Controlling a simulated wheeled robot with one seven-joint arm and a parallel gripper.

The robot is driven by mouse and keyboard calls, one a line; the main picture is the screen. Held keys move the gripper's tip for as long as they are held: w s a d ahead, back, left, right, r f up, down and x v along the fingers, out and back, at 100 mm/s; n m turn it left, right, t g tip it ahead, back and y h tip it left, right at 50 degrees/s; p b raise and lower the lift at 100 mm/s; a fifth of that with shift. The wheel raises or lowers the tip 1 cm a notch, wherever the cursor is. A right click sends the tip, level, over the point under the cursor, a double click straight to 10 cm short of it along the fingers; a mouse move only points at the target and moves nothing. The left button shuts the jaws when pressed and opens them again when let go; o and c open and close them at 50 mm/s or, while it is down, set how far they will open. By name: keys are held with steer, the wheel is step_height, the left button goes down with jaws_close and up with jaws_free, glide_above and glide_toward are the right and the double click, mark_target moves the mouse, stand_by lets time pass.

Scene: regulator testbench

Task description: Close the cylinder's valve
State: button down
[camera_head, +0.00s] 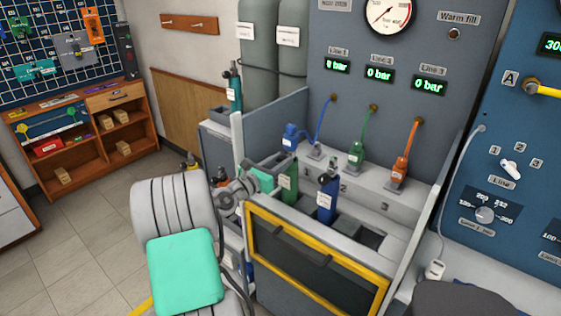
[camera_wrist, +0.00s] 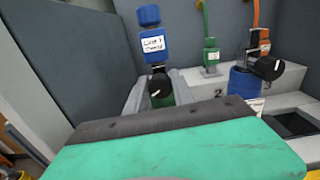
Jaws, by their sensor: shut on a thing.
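A green cylinder (camera_head: 289,187) with a white label stands in the bench's filling station, left of a blue cylinder (camera_head: 326,200). In the wrist view its top (camera_wrist: 163,100) shows with a black valve knob (camera_wrist: 158,87) bearing a white mark. My gripper (camera_head: 277,178) reaches it from the left and is shut on it at its upper part. My gripper's teal housing fills the lower wrist view and hides the fingertips and the exact contact. The blue cylinder also shows in the wrist view (camera_wrist: 243,82), with its own black knob (camera_wrist: 268,67).
A yellow-framed shield (camera_head: 315,265) stands in front. Side walls bound the station; open floor lies at left.

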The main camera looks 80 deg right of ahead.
steer(key=m, duration=0.4)
steer(key=shift+s, duration=0.1)
steer(key=c, duration=1.1)
jaws_free()
steer(key=v, duration=0.8)
